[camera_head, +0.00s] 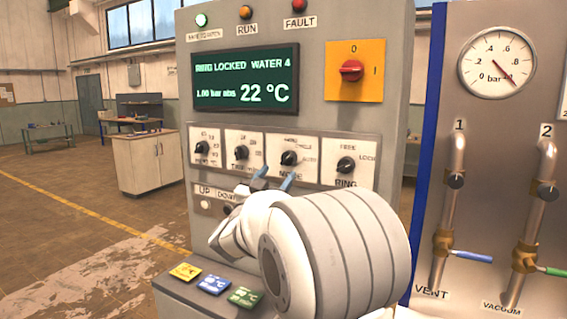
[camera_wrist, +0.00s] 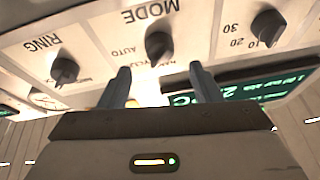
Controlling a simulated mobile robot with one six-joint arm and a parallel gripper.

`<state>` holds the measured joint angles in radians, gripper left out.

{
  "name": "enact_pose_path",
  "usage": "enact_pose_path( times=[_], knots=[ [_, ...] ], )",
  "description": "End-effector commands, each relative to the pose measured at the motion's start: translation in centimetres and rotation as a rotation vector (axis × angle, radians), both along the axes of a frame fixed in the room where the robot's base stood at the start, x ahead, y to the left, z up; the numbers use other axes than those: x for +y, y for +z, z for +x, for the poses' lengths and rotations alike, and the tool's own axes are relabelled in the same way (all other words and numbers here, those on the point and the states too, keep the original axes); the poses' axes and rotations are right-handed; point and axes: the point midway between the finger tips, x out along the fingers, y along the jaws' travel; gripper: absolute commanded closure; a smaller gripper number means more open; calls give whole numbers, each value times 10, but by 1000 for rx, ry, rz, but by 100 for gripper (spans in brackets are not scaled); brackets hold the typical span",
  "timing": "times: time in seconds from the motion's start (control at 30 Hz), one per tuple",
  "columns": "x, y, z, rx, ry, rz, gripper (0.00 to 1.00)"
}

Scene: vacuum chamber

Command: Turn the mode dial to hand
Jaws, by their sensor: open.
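The mode dial (camera_head: 289,158) is a black knob on a white plate, third in the row of dials under the green display. It also shows in the wrist view (camera_wrist: 158,46), upside down, just beyond and between my fingertips. Its "MODE" label is partly hidden by my gripper in the head view. My gripper (camera_head: 275,176) is open and empty, its two blue-grey fingers pointing at the panel just below and left of the dial. In the wrist view the fingers (camera_wrist: 160,78) are apart and do not appear to touch the dial.
The ring dial (camera_head: 346,165) sits right of the mode dial, and another dial (camera_head: 241,152) sits left. Above are the display (camera_head: 246,78) and a red switch (camera_head: 351,70). Colored cards (camera_head: 214,284) lie on the lower ledge. Pipes with valves (camera_head: 456,181) stand right.

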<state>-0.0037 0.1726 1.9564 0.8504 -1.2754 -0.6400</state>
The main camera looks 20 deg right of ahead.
Motion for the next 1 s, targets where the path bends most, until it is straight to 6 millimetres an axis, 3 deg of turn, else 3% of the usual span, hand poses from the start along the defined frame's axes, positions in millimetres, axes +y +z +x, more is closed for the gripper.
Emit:
enact_pose_path(
  times=[0.3, 0.7, 1.0],
  knots=[
    [-34, 19, 28, 0, 0, 1, 42],
    [-39, 21, 33, 1, 5, 1, 43],
    [-38, 21, 33, 1, 5, 1, 68]
  ],
)
